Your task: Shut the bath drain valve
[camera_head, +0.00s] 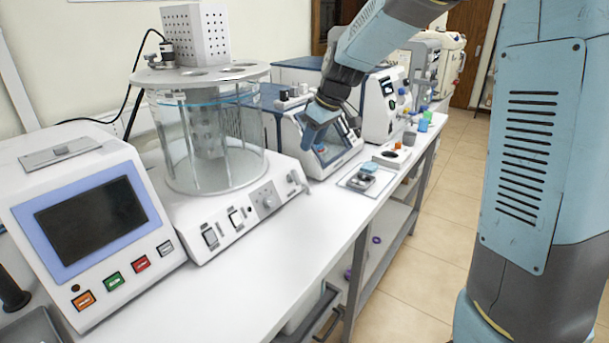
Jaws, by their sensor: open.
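The glass bath (215,140) stands on a white base unit with switches and a knob on its sloped front. At the right end of that base is a small grey fitting that looks like the drain valve (296,181). Its handle is too small to tell whether it is open or shut. My gripper (312,138) points down above and a little to the right of the valve, in front of a white instrument. It is open, empty and apart from the valve.
A white control box with a dark screen (92,220) stands at the left. A small tray (356,183) with a dish and a blue item lies on the bench right of the valve. Other instruments (385,105) stand farther back. The bench front (265,265) is clear.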

